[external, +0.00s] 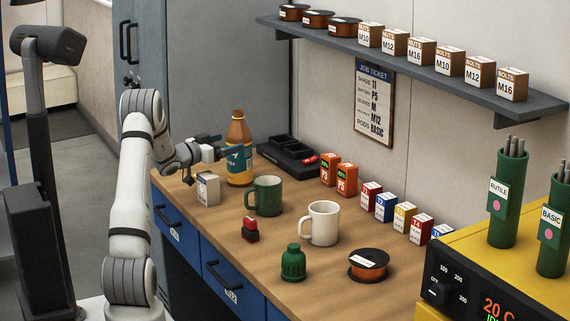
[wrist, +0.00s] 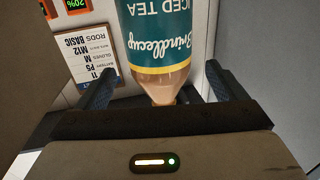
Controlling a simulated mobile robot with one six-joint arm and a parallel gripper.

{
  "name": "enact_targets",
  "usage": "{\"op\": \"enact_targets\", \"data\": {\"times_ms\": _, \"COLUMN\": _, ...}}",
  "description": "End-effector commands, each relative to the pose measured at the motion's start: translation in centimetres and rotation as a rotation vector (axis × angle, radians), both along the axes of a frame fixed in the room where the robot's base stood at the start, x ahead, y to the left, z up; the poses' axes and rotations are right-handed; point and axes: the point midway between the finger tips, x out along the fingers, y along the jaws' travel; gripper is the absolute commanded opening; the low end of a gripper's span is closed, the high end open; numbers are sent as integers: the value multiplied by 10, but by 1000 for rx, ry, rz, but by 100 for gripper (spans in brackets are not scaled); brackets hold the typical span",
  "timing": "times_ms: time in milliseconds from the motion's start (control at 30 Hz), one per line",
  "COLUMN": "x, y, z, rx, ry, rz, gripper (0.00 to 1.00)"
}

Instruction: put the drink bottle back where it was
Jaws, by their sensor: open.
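The drink bottle (external: 239,135), with brown contents, an orange cap and a teal and yellow label, stands upright at the back left of the wooden bench.
The white labelled box (external: 208,188) stands just in front of the bottle, and a green mug (external: 265,196) to its right. A black tray (external: 287,158) lies behind. A white mug (external: 321,223), green container (external: 293,264) and wire spool (external: 368,265) stand further right. A shelf (external: 400,60) overhangs the wall.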

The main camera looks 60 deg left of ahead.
Motion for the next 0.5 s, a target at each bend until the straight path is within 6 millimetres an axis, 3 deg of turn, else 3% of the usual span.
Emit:
{"op": "enact_targets", "data": {"times_ms": 200, "x": -44, "y": -8, "z": -1, "rx": -2, "ry": 0, "rz": 2, "gripper": 91}}
{"op": "enact_targets", "data": {"times_ms": 500, "x": -65, "y": -14, "z": 0, "rx": -1, "ry": 0, "rz": -1, "gripper": 91}}
